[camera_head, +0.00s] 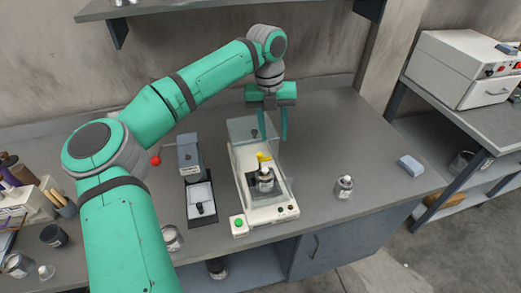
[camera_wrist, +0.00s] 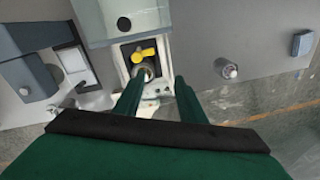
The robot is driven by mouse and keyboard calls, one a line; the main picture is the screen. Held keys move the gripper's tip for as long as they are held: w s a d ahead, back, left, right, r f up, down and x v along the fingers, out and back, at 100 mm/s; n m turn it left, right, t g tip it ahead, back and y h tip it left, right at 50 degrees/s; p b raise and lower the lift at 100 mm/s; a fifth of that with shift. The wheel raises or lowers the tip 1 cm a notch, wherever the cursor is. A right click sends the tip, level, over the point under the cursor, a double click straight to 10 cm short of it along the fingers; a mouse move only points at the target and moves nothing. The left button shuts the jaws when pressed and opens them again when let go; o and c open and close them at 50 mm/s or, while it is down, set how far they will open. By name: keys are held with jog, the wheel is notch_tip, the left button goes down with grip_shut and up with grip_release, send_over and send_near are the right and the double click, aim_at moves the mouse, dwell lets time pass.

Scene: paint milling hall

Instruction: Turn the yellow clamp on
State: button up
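The yellow clamp (camera_head: 264,158) is a small handle on top of a silver can or jar (camera_head: 265,183) in the opening of a white machine (camera_head: 245,200) on the bench. In the wrist view the yellow clamp (camera_wrist: 143,55) lies roughly crosswise, just beyond my fingertips. My gripper (camera_head: 273,137) hangs pointing down, above and behind the clamp in the head view, apart from it. Its two green fingers are spread with nothing between them; they also show in the wrist view (camera_wrist: 157,84). The fingers partly cover the machine's front in the wrist view.
The machine has a pale hood (camera_head: 252,130) behind the clamp and a green button (camera_head: 239,223) at its front left. A grey press-like device (camera_head: 190,150) stands left, with a red-knobbed lever (camera_head: 155,160). A small jar (camera_head: 344,187) and blue block (camera_head: 411,165) are right; bench between is clear.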

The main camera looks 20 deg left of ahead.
aim_at(260, 154)
jog(key=a+r+y, duration=0.1)
jog(key=a+r, duration=0.1)
jog(key=a, duration=0.2)
jog(key=shift+n, duration=0.4)
notch_tip(260, 154, down, 11)
jog(key=shift+s+r, duration=0.1)
jog(key=shift+s, duration=0.05)
